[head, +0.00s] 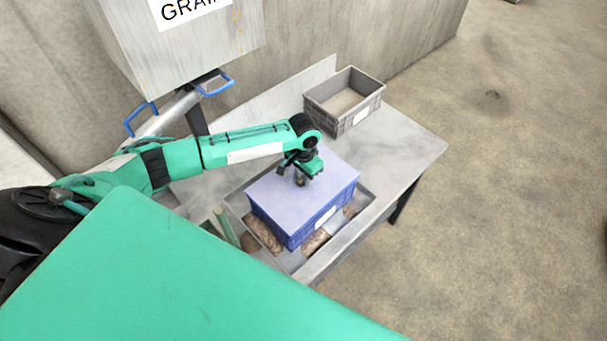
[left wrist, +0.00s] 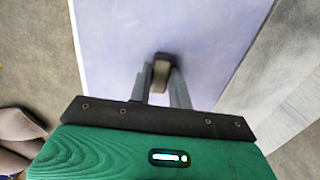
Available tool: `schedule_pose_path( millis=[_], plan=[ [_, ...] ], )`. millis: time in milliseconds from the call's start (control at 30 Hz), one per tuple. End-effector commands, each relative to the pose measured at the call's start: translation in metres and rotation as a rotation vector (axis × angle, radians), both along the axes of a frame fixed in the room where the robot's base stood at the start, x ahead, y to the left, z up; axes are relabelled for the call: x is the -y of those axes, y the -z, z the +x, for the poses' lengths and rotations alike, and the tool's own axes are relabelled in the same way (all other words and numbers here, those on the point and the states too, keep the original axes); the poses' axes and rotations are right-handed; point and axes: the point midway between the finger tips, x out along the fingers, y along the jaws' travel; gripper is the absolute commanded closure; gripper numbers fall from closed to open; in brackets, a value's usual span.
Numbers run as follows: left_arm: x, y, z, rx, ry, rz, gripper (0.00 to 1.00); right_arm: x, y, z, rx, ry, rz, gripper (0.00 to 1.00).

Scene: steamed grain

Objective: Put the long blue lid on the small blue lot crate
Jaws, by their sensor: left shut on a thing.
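The long blue lid (head: 325,176) is a pale blue-violet flat panel lying over the top of the small blue lot crate (head: 316,218). The crate is darker blue with a white label on its front, and the lid hides its inside. My left gripper (head: 301,181) is over the lid's middle, shut on a small dark knob on the lid. The lid also fills the left wrist view (left wrist: 110,50), with the left gripper (left wrist: 160,80) pointing at it and the brownish knob between its fingers. I cannot tell whether the lid is fully seated. My right gripper is not in view.
The blue crate stands in a grey tray (head: 369,204) with brown contents, on a grey table (head: 415,150). An empty grey crate (head: 365,111) stands at the back right. A grey hopper marked with grain lettering (head: 180,50) and blue handles (head: 216,87) is at the upper left.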

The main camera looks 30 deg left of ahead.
Motion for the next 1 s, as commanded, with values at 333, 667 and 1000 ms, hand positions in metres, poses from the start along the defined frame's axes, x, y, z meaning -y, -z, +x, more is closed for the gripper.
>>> schedule_pose_path(
  millis=[333,667,1000],
  plan=[
    [0.0002,0.0046,0.0003,0.001,0.000,0.000,1.00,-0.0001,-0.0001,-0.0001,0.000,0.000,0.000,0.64],
    [0.0000,0.0074,0.0001,0.001,0.001,0.000,1.00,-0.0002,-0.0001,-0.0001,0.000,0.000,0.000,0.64],
    [0.0000,0.0077,-0.0002,0.000,0.000,0.000,0.55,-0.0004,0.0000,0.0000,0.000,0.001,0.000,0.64]
  ],
)
